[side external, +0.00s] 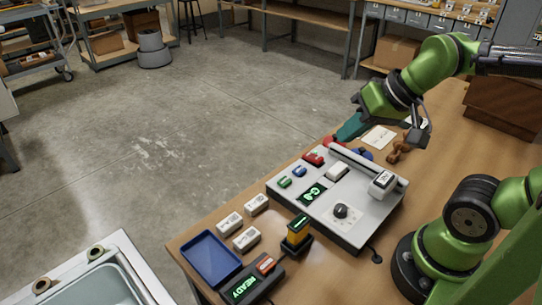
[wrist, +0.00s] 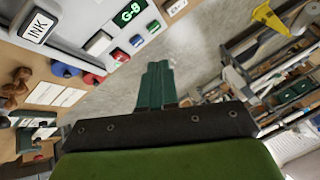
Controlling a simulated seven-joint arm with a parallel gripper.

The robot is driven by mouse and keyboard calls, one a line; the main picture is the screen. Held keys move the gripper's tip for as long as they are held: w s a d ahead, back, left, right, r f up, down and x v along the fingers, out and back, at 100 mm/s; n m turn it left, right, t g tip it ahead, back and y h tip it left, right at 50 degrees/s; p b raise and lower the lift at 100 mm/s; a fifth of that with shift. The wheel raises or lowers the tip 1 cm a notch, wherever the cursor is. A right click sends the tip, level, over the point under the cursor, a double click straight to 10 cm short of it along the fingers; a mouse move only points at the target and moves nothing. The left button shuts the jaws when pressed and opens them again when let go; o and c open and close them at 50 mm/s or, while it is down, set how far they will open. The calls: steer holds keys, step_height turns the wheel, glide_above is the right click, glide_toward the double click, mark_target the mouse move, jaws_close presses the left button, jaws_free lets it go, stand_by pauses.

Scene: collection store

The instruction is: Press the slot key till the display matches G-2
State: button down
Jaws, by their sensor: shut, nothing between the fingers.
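The grey control panel (side external: 305,210) lies on the wooden table. Its green-lit display (side external: 312,193) appears to read G-8 in the wrist view (wrist: 130,12). A white key (side external: 337,171) and red (side external: 313,158), blue (side external: 299,171) and green (side external: 285,182) keys sit around the display; I cannot read which is the slot key. A block marked INK (wrist: 38,27) stands at the panel's end. My gripper (side external: 340,135) is shut and empty, its teal fingers above and beyond the panel's far edge, apart from the keys. The fingers also show in the wrist view (wrist: 158,68).
A blue tray (side external: 211,262), several white blocks (side external: 246,239), a yellow-and-black stamp (side external: 298,232) and a device reading READY (side external: 250,285) lie at the near left. Red (wrist: 92,79) and blue (wrist: 65,70) round things and a brown figure (side external: 398,150) are behind the panel.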

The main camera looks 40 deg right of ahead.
steer(key=w+d+f+m+g+y, duration=0.2)
steer(key=w+d+f+m+y, duration=0.1)
steer(key=w+f+m, duration=0.55)
steer(key=m+t+y, duration=0.1)
steer(key=m+t, duration=0.1)
steer(key=m, duration=0.4)
glide_above(303, 170)
steer(key=shift+r, duration=0.45)
steer(key=shift+n, duration=0.25)
steer(key=shift+f, duration=4.45)
steer(key=shift+f, duration=0.1)
steer(key=shift+f, duration=0.3)
